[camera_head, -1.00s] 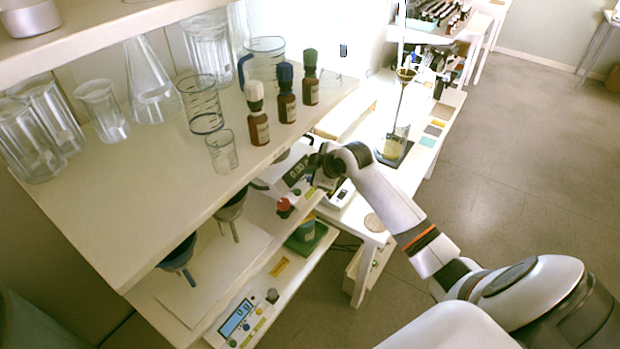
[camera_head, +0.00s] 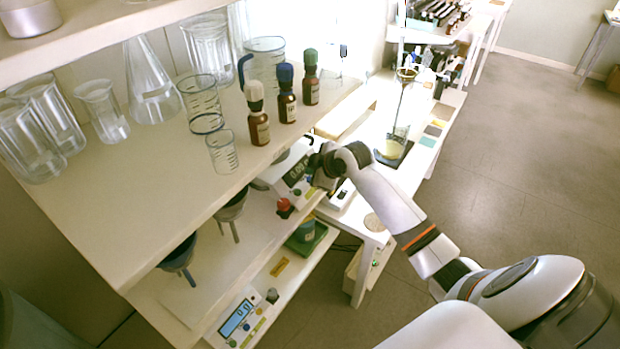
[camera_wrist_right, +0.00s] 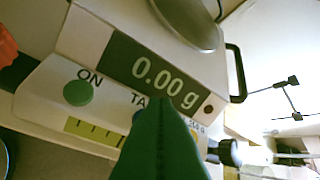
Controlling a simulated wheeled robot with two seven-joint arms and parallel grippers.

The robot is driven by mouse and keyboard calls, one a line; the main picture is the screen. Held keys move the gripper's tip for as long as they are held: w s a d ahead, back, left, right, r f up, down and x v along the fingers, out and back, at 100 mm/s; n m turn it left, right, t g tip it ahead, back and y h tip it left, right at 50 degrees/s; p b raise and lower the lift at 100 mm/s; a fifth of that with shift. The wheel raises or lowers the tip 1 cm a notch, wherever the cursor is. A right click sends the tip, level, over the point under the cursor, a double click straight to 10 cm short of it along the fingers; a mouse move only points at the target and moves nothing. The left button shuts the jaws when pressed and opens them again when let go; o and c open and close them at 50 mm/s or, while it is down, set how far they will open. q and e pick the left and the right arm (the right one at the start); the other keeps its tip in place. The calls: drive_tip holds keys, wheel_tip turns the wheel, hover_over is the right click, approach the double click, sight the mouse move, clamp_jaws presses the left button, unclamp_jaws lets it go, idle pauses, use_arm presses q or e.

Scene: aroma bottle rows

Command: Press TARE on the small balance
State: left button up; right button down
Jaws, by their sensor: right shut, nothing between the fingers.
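The small balance (camera_head: 269,177) stands on the middle shelf, with its dark display (camera_head: 296,173) facing the aisle. In the right wrist view its display (camera_wrist_right: 158,80) reads 0.00 g. A green ON button (camera_wrist_right: 78,93) is clear at the left. My right gripper (camera_head: 314,180) is at the front of the balance. In the wrist view its green fingers (camera_wrist_right: 160,106) are shut with nothing between them, their tips over the front panel beside the label. Whether they touch the key cannot be told. My left gripper is not seen.
A red knob (camera_head: 284,205) is close beside the balance's front. Brown bottles (camera_head: 287,107) and glassware stand on the shelf above. Another balance (camera_head: 237,320) sits on the lower shelf. The floor at right is open.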

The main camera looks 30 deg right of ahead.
drive_tip(key=shift+f, duration=0.15)
idle(0.3)
drive_tip(key=shift+f, duration=0.25)
drive_tip(key=shift+f, duration=0.45)
idle(0.5)
idle(0.3)
drive_tip(key=shift+r+p, duration=0.8)
drive_tip(key=shift+r, duration=0.05)
drive_tip(key=shift+r, duration=2.5)
